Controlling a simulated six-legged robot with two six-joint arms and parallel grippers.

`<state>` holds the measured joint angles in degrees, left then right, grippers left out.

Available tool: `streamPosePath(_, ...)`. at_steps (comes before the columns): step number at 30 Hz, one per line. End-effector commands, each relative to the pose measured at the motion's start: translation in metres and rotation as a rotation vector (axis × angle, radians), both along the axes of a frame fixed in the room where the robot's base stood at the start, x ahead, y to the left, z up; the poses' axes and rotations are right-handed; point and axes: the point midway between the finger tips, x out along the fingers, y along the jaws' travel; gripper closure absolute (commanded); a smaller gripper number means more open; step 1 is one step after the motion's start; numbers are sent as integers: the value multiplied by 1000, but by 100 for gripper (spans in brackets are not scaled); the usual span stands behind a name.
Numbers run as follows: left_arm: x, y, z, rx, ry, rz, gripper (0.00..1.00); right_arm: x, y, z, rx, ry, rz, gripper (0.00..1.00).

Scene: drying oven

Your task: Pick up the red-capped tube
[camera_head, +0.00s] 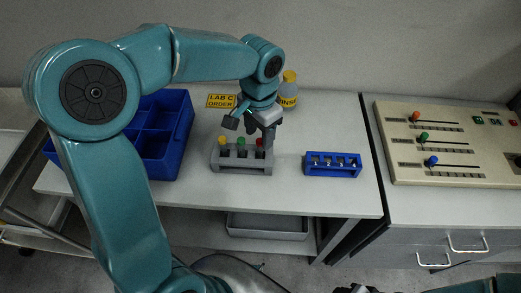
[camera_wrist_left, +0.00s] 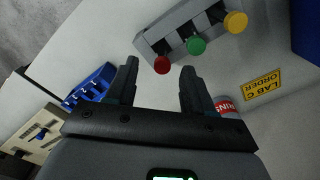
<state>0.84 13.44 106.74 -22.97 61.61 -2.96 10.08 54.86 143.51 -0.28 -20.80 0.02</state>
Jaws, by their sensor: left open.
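The red-capped tube (camera_head: 260,142) stands in the right end of a grey rack (camera_head: 240,168) on the white table, beside a green-capped tube (camera_head: 241,143) and a yellow-capped tube (camera_head: 222,140). My left gripper (camera_head: 250,129) is open and empty, just above the rack near the red cap. In the left wrist view the red cap (camera_wrist_left: 162,64) shows between the two open fingers (camera_wrist_left: 159,68), apart from both. The tube's body is mostly hidden by the rack.
A blue rack (camera_head: 333,171) stands to the right. A blue divided bin (camera_head: 172,140) is at left. A yellow-capped bottle (camera_head: 289,90) and a yellow sign (camera_head: 221,101) are behind. A control panel (camera_head: 450,145) lies far right. The table between the racks is clear.

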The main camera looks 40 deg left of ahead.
Motion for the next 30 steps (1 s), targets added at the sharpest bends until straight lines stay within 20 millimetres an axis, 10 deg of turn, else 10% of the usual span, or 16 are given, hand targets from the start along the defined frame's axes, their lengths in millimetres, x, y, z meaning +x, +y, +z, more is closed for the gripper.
streamPosePath(24,8,3,-72,0,-2,0,48,0,0,6,0,0,0,57)
streamPosePath(30,8,3,-71,0,-2,0,100,0,0,6,0,0,0,57)
